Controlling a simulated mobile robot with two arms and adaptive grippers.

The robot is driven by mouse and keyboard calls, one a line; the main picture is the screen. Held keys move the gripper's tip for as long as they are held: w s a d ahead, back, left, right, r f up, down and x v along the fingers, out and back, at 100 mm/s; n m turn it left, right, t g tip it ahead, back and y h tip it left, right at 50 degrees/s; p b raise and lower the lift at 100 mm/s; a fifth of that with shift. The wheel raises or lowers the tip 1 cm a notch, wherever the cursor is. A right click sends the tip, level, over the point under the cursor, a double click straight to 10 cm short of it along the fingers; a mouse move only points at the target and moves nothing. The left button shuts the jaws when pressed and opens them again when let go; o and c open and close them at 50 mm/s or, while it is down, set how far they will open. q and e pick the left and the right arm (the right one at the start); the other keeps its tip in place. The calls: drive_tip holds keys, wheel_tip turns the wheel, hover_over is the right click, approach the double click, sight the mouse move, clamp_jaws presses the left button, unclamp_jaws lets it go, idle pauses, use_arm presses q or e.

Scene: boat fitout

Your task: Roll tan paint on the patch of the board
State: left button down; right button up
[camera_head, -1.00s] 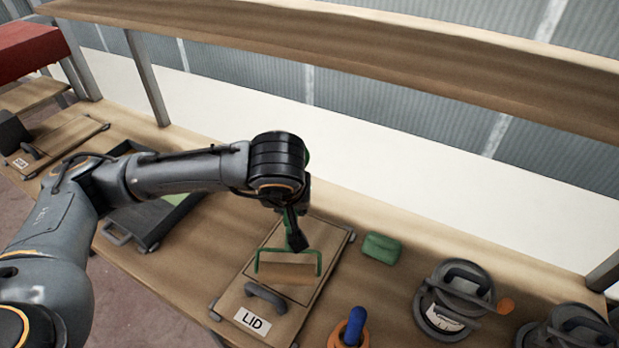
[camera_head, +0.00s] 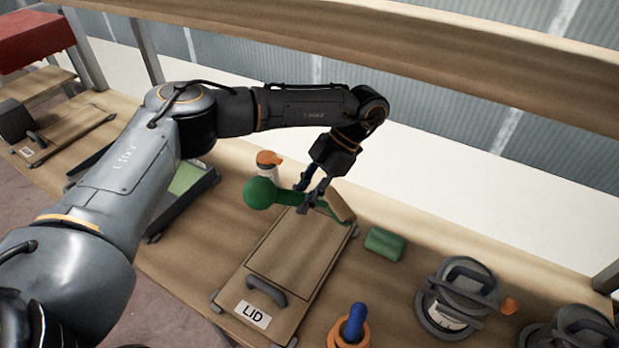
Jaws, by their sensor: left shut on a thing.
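The board (camera_head: 233,300) marked LID lies flat on the bench, with a handle near its front end. Its patch (camera_head: 295,250) is a large outlined rectangle, tan-brown and close in colour to the board around it. My left gripper (camera_head: 312,193) is shut on the green handle of the paint roller (camera_head: 290,197) beyond the patch. The handle's round end points left. The tan roller sleeve (camera_head: 340,207) is at the board's far right corner; it looks raised, but I cannot tell how high. My right gripper is not in view.
A dark tray (camera_head: 176,213) with a green area sits left of the board, partly behind my left arm. A green block (camera_head: 384,243) lies right of the board. A white bottle with orange top (camera_head: 268,160) stands behind. Round grey lidded cans (camera_head: 455,300) stand at right.

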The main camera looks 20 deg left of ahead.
use_arm(q)
drive_tip(key=n+h, duration=0.1)
drive_tip(key=n, duration=0.1)
drive_tip(key=n+g+h, duration=0.1)
drive_tip(key=n, duration=0.1)
drive_tip(key=w+n+g+h, duration=0.1)
drive_tip(key=n, duration=0.1)
drive_tip(key=shift+f, duration=0.25)
drive_tip(key=n+h, duration=0.2)
drive_tip(key=shift+w+f+n+g+h, duration=0.1)
drive_tip(key=shift+w+n+g+h, duration=0.1)
drive_tip(key=shift+n+g+h, duration=0.15)
drive_tip(key=w+f+n+t+h+b, duration=0.4)
drive_tip(key=f+n+t+h+b, duration=0.2)
drive_tip(key=n, duration=0.9)
drive_tip(key=a+t+h+b, duration=0.1)
drive_tip(key=h+b, duration=0.1)
drive_tip(key=shift+w+f+n+h, duration=0.15)
drive_tip(key=shift+f+n+h, duration=0.2)
drive_tip(key=shift+f+b, duration=0.3)
drive_tip(key=shift+f, duration=0.7)
drive_tip(key=shift+d+r, duration=0.1)
